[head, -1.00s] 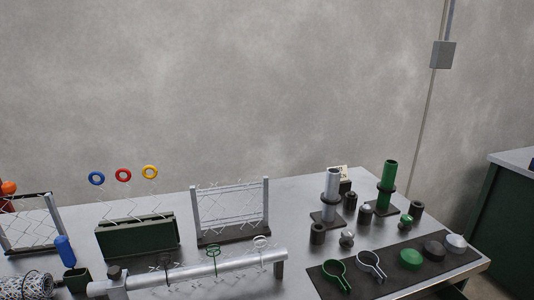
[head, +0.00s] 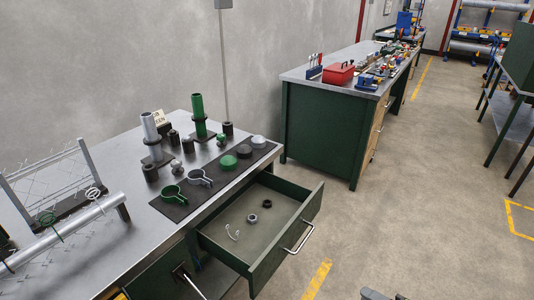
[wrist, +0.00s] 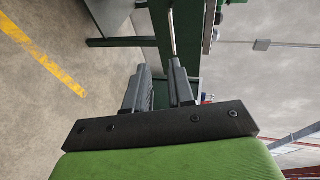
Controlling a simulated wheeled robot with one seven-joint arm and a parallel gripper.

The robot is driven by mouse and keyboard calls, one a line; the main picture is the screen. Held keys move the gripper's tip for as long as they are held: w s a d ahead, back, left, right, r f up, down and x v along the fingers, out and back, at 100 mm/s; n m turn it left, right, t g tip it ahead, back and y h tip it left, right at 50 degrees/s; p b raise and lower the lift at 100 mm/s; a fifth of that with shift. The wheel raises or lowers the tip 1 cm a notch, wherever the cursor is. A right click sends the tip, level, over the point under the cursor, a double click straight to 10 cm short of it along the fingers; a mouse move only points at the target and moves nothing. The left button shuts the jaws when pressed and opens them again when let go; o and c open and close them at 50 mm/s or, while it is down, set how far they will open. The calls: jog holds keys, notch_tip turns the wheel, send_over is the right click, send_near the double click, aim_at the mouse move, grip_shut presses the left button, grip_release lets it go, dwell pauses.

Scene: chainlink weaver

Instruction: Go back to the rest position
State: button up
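My gripper (wrist: 160,72) shows in the wrist view with its two dark fingers apart and nothing between them. A dark part at the bottom edge of the head view looks like the tip of my gripper (head: 378,295), in front of the bench and right of the open drawer (head: 290,240). In the wrist view a long pale bar, perhaps a handle (wrist: 171,35), lies beyond the fingers, and I cannot tell how far.
The workbench (head: 105,165) carries a mesh frame (head: 50,185), a silver tube (head: 65,235), upright posts (head: 198,115) and a dark mat (head: 170,208) with clamps and caps. A second green bench (head: 320,135) stands behind. The floor (head: 420,200) to the right is clear.

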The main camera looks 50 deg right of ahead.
jog(key=w+a+r+n+g+y+p, duration=0.25)
jog(key=w+r+n+g+y, duration=0.45)
jog(key=w, duration=0.6)
jog(key=w+a+r+n+g+h+p, duration=0.1)
jog(key=w+a+r+n+g+p, duration=0.3)
jog(key=w+a+r, duration=0.9)
jog(key=s+a+r+n+t+h+p, duration=0.1)
jog(key=s+a+r+n, duration=0.2)
jog(key=a+r, duration=0.4)
jog(key=s+a+r+n+t+h+p, duration=0.1)
jog(key=s+a+r+n+h+p, duration=0.1)
jog(key=s+a+r+n, duration=0.2)
jog(key=a+r+n, duration=0.1)
jog(key=a+r, duration=0.2)
jog(key=a, duration=0.3)
jog(key=shift+s+a+r+p, duration=0.15)
jog(key=shift+s+a+p, duration=0.05)
jog(key=shift+s+p, duration=0.1)
